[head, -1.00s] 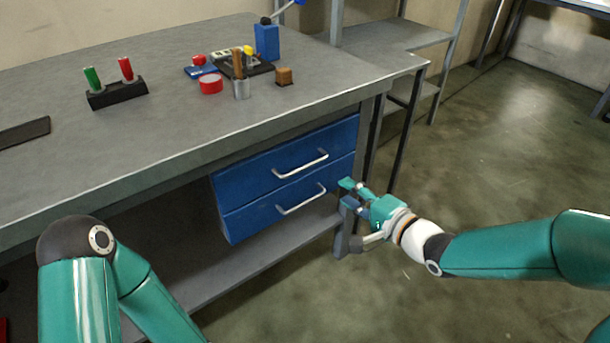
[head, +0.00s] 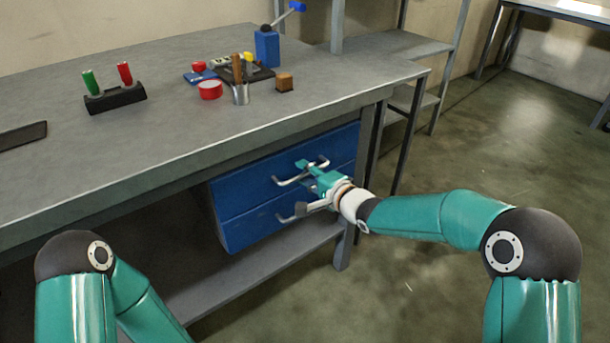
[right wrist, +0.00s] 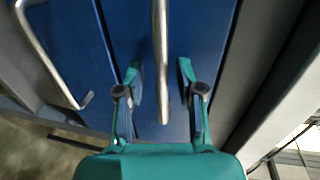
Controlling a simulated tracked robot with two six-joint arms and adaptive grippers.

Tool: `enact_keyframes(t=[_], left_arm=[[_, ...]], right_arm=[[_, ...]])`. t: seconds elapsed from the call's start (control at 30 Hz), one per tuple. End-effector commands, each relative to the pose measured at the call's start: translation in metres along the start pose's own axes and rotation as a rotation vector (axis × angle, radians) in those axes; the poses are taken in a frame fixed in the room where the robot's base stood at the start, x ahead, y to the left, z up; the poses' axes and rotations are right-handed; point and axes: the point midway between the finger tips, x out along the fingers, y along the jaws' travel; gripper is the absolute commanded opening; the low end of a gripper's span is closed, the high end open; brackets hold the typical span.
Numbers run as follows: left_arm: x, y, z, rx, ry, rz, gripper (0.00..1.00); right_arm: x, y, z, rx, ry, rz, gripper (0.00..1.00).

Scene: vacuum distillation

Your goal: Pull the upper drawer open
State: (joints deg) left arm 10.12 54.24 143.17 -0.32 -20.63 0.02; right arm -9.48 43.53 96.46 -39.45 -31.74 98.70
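The upper drawer (head: 240,186) is a blue front with a silver bar handle (head: 286,182), under the workbench. It looks shut, flush with the lower drawer (head: 245,230). My right gripper (head: 308,176) is at the upper handle and covers part of it. In the right wrist view, its two teal fingers (right wrist: 159,74) are apart on either side of the handle bar (right wrist: 160,45), with gaps visible on both sides. The lower drawer's handle (right wrist: 45,50) is off to the left there. My left arm shows at the lower left of the head view; its gripper is out of view.
The grey workbench top (head: 160,65) overhangs the drawers. A lower shelf (head: 270,272) runs beneath. The floor to the right is clear.

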Motion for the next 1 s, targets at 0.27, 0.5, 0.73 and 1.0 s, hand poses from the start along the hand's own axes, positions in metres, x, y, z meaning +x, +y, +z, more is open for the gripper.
enact_keyframes(t=[0.27,0.5,0.73,1.0], left_arm=[[0.0002,0.0000,0.0000,0.000,0.000,0.000,0.40],[0.0002,-0.0001,0.0000,0.000,0.000,0.000,0.40],[0.0002,-0.0001,0.0000,0.000,0.000,0.000,0.40],[-0.0004,0.0002,0.0000,0.000,0.000,0.000,0.40]], right_arm=[[0.0018,-0.0005,-0.0004,0.000,0.001,-0.001,0.37],[0.0015,-0.0003,-0.0007,0.000,0.001,-0.001,0.02],[0.0013,0.0007,-0.0009,0.001,0.001,0.001,0.00],[0.0004,0.0016,0.0004,0.001,0.000,0.003,0.00]])
